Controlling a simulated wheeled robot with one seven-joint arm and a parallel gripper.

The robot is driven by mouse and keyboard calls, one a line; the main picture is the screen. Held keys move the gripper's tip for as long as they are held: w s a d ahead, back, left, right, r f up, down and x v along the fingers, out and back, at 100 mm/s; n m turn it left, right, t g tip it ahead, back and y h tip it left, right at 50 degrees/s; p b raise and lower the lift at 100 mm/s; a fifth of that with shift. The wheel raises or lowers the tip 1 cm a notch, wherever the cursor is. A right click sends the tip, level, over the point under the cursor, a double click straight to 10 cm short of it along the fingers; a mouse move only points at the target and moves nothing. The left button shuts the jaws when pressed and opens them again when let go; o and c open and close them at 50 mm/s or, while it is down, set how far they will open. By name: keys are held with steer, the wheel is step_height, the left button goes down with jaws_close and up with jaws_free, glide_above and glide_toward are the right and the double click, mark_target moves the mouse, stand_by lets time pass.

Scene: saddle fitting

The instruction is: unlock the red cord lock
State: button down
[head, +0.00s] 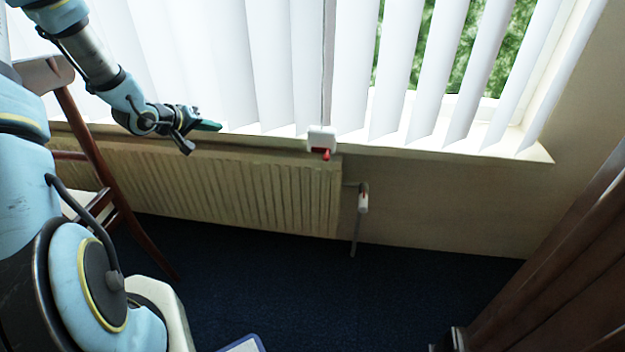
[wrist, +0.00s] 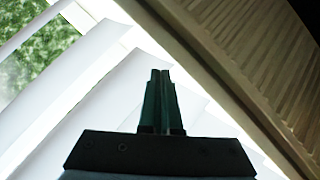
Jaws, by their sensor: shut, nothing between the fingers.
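The red cord lock (head: 325,154) is a small red piece at the lower edge of a white housing (head: 321,136). The housing sits at the bottom of a cord (head: 328,70) hanging in front of the blinds, at the window sill's edge. My gripper (head: 219,126) is to the left of the lock, apart from it, pointing right. Its green fingers are together and empty; they also show in the wrist view (wrist: 161,78). The lock is not in the wrist view.
White vertical blinds (head: 270,60) hang behind the lock. A ribbed radiator (head: 230,190) is below the sill, with a valve and pipe (head: 362,200) at its right. A wooden chair (head: 95,150) stands at left, dark wooden furniture (head: 560,270) at right. Dark blue floor (head: 390,290) lies between.

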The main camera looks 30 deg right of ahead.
steer(key=s+d+f+g+h+b, duration=0.2)
steer(key=d+f+h+b, duration=0.15)
steer(key=d+f, duration=0.25)
steer(key=s+d+f+g+h+b, duration=0.2)
steer(key=s+f+g+h+b, duration=0.5)
steer(key=s+g, duration=0.4)
steer(key=shift+s+f+h, duration=0.75)
steer(key=shift+s+h, duration=0.05)
steer(key=shift+h, duration=0.25)
steer(key=x, duration=1.4)
steer(key=shift+f+b, duration=0.1)
steer(key=shift+b, duration=0.25)
